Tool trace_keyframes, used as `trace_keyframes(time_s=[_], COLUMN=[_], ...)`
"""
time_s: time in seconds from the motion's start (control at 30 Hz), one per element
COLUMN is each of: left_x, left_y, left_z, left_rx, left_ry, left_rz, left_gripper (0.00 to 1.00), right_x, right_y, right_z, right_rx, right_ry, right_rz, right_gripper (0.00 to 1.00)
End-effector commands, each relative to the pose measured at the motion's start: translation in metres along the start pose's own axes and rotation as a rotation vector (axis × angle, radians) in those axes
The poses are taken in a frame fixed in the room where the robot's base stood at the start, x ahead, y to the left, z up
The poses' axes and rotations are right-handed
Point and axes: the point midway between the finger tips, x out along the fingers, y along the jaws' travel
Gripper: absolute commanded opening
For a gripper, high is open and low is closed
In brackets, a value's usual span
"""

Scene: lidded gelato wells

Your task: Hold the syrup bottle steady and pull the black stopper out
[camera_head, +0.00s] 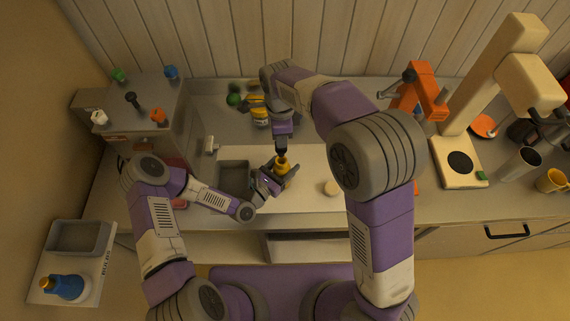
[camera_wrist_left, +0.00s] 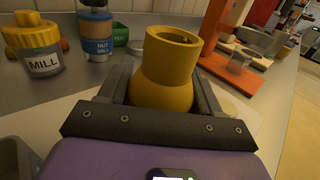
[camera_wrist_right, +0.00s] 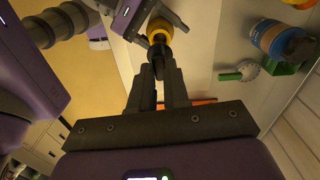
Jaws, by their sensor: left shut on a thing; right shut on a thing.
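The yellow syrup bottle (camera_head: 283,165) stands upright over the pale board. My left gripper (camera_head: 275,178) is shut around its body from the side. In the left wrist view the bottle (camera_wrist_left: 168,75) shows an open, hollow mouth with no stopper in it. My right gripper (camera_head: 282,146) is above the bottle, pointing down. In the right wrist view it is shut on the black stopper (camera_wrist_right: 158,68), with the yellow bottle (camera_wrist_right: 159,28) beyond. The stopper appears clear of the neck; the size of the gap is hard to tell.
A grey basin (camera_head: 234,173) lies left of the bottle, and a small round cream piece (camera_head: 331,188) to its right. A yellow-lidded mill jar (camera_wrist_left: 35,52) and a blue nut mill (camera_wrist_left: 96,33) stand behind. An orange device (camera_head: 415,92) stands at the back right.

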Motion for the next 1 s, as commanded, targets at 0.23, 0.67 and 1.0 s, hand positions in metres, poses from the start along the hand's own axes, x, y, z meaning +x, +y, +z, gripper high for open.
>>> trace_keyframes(time_s=[0.23,0.67,1.0], left_x=[0.0,-0.005,-0.07], left_y=[0.0,0.001,0.002], left_z=[0.0,0.0,-0.001], left_rx=[0.0,-0.001,-0.002], left_ry=[-0.001,0.001,0.003], left_rz=[0.0,0.001,0.005], left_gripper=[0.83,0.93,0.93], right_x=[0.0,0.0,0.0], right_y=[0.0,0.0,0.0], right_z=[0.0,0.0,0.0], right_rx=[0.0,0.0,0.0], right_ry=[0.0,0.0,0.0], right_rz=[0.0,0.0,0.0], right_gripper=[0.0,0.0,0.0])
